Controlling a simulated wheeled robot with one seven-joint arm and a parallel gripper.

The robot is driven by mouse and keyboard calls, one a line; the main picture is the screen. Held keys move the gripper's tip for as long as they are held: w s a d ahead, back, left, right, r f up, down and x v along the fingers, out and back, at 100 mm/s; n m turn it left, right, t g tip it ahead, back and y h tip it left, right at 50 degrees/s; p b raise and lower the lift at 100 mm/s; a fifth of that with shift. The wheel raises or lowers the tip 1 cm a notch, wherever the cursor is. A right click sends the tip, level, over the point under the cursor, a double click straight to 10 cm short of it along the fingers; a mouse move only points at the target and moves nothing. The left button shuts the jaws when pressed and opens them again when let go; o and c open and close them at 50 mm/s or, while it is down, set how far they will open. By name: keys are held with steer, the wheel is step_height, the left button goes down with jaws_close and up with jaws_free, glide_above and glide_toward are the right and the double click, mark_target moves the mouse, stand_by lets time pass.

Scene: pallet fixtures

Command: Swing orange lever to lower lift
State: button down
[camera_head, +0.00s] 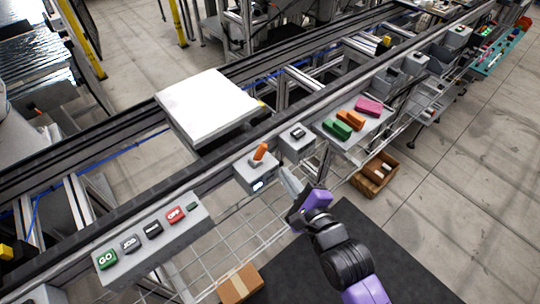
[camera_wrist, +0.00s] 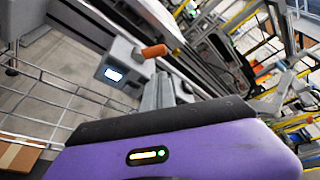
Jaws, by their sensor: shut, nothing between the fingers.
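The orange lever (camera_head: 260,152) stands up, tilted, from a grey box (camera_head: 256,178) with a small lit display on the conveyor's front rail. In the wrist view the orange lever (camera_wrist: 154,51) shows near the top middle, above the lit display. My gripper (camera_head: 286,176) is shut and empty, just to the right of the grey box and below the lever, apart from the lever. A white square platform (camera_head: 208,105) sits on the conveyor behind the lever, and looks like the lift's top. The lift mechanism beneath it is hidden.
A grey panel (camera_head: 190,216) with several coloured buttons is left of the lever. A grey box with a dark switch (camera_head: 297,134) stands close on the right. A shelf with coloured blocks (camera_head: 352,143) lies farther right. Wire mesh (camera_head: 225,250) and a cardboard box (camera_head: 240,286) are below.

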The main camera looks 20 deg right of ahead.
mark_target(271, 161)
stand_by(0.3)
steer(key=w, duration=0.3)
steer(key=w+f, duration=0.1)
steer(key=w, duration=0.2)
steer(key=w+f+p, duration=0.1)
steer(key=w, duration=0.3)
steer(key=shift+a, duration=0.15)
stand_by(0.3)
steer(key=shift+s+a+r+b, duration=0.1)
steer(key=shift+r+b, duration=0.05)
steer(key=shift+b, duration=0.25)
